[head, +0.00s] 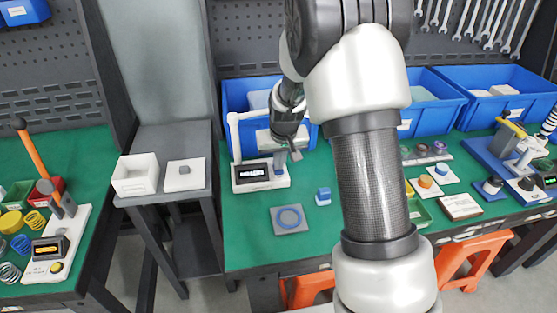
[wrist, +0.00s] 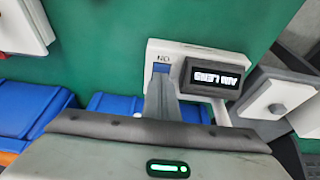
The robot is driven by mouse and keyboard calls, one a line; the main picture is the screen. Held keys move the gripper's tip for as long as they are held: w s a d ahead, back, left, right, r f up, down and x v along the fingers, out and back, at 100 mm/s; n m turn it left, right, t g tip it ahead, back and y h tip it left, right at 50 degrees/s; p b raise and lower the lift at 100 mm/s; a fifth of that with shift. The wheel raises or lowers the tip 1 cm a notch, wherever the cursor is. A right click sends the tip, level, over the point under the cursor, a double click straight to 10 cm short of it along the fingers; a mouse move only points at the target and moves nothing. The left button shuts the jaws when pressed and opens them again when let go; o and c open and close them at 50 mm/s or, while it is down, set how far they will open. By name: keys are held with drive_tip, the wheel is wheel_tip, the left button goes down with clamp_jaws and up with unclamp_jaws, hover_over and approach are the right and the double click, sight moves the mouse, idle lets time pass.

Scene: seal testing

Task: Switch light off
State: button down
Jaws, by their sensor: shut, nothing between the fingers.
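A white desk unit (head: 262,186) stands on the green table, with a white post and a pale lamp-like head (head: 262,141) above it. Its black display (head: 250,173) shows white characters; it also shows in the wrist view (wrist: 215,77). A small blue switch (wrist: 161,68) sits beside the display on the white base. My gripper (head: 295,154) is shut and empty, over the right part of the unit. In the wrist view, its grey fingers (wrist: 160,88) reach to the switch and hide its lower part. I cannot tell whether they touch it, or whether the light is lit.
Blue bins (head: 240,97) stand close behind the unit. A grey side stand (head: 165,140) holds a white box (head: 136,175) at left.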

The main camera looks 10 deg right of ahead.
sight(280, 173)
drive_tip(key=shift+s+f, duration=0.15)
drive_tip(key=shift+s, duration=0.05)
drive_tip(key=shift+r, duration=0.25)
drive_tip(key=r+p, duration=0.1)
drive_tip(key=r, duration=0.1)
drive_tip(key=r+p, duration=0.2)
drive_tip(key=r, duration=0.1)
drive_tip(key=shift+s, duration=0.2)
drive_tip(key=v, duration=0.8)
drive_tip(key=shift+s+r+p, duration=0.2)
drive_tip(key=shift+r+p, duration=0.15)
